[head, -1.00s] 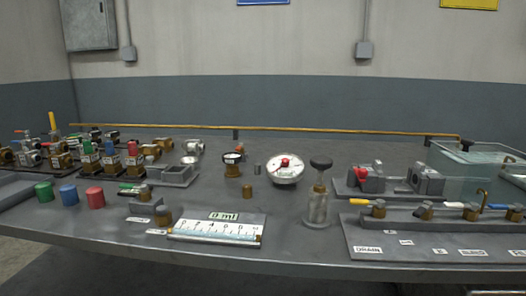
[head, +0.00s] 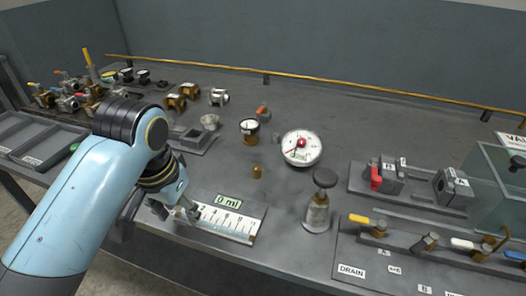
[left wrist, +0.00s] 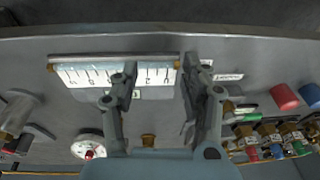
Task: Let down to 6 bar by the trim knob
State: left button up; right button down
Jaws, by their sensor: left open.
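A round white dial gauge (head: 301,148) with a red piece at its centre lies on the bench in the middle of the head view. It also shows at the lower left of the left wrist view (left wrist: 82,146). Its reading is too small to tell. I cannot tell which part is the trim knob. My left gripper (head: 189,211) is open and empty, over the left end of the white scale plate (head: 233,223), left of the gauge and apart from it. My right gripper is out of view.
A valve panel marked DRAIN (head: 350,271) and a glass tank (head: 492,190) are at right. Several fittings crowd the left.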

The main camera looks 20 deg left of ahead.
pick_arm(q)
jog(key=shift+m+g+h, duration=0.3)
jog(key=shift+g, duration=0.2)
jog(key=w+d+r, duration=0.1)
jog(key=w, duration=0.2)
jog(key=w+d, duration=0.2)
jog(key=w, duration=0.2)
jog(key=w+d+r, duration=0.1)
jog(key=w, duration=0.3)
jog(key=shift+w+d+r, duration=0.1)
jog(key=shift+d+r, duration=0.1)
jog(key=shift+r, duration=0.15)
jog(key=m+g, duration=0.1)
send_near(257, 167)
notch_tip(257, 167, down, 9)
jog(key=shift+f+b, duration=0.1)
jog(key=shift+b, duration=0.35)
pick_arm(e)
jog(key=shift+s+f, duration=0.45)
pick_arm(q)
jog(key=shift+c, duration=0.4)
